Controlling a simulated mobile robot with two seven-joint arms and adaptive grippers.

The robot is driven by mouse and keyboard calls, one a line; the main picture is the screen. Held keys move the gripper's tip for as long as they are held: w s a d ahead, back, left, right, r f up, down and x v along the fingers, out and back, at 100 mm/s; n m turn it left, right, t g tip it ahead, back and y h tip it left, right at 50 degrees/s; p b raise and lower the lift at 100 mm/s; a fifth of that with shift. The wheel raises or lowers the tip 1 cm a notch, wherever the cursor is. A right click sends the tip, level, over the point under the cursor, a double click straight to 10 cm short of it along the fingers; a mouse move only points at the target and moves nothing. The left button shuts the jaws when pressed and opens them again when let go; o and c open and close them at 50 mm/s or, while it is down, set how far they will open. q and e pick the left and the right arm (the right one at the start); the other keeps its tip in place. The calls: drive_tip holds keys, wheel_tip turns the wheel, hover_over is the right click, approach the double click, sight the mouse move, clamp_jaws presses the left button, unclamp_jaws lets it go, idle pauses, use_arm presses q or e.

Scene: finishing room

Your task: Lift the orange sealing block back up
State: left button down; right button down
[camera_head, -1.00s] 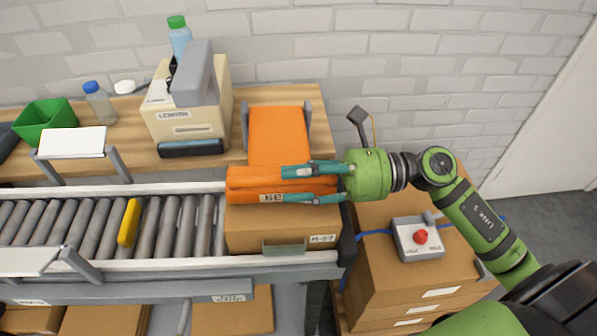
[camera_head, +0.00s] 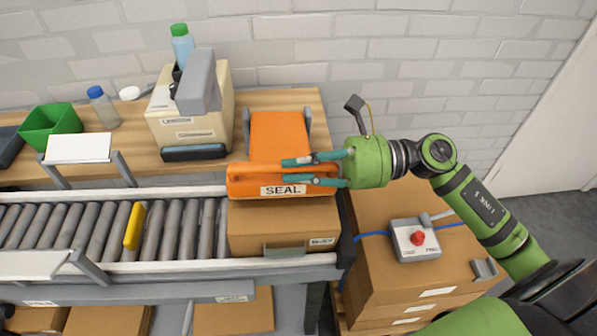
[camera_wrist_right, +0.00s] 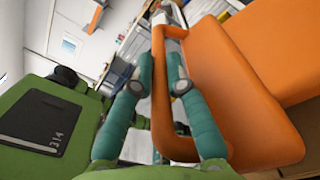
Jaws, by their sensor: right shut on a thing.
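My right gripper (camera_head: 286,171) reaches in from the right and is shut on the block's handle bar. In the right wrist view the bar (camera_wrist_right: 160,95) passes between the two teal fingers, with the block (camera_wrist_right: 235,90) to the right. My left gripper is not in view.
A yellow piece (camera_head: 134,226) lies on the conveyor rollers (camera_head: 172,230). A beige machine (camera_head: 188,118), bottles and a green bin (camera_head: 50,125) stand on the bench behind. A control box with a red button (camera_head: 416,239) sits on stacked cartons at right.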

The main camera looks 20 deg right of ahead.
drive_tip(key=w+d+r+m+p, duration=0.2)
drive_tip(key=w+r+m+p, duration=0.2)
drive_tip(key=w+r, duration=0.3)
drive_tip(key=w+d+r+m+p, duration=0.3)
drive_tip(key=w+r+m, duration=0.3)
drive_tip(key=w, duration=0.1)
drive_tip(key=shift+w+r+y+p, duration=0.2)
drive_tip(key=shift+r+y+p, duration=0.1)
drive_tip(key=shift+r+p, duration=0.1)
drive_tip(key=c, duration=1.2)
unclamp_jaws()
drive_tip(key=shift+c, duration=0.2)
drive_tip(key=shift+w, duration=0.1)
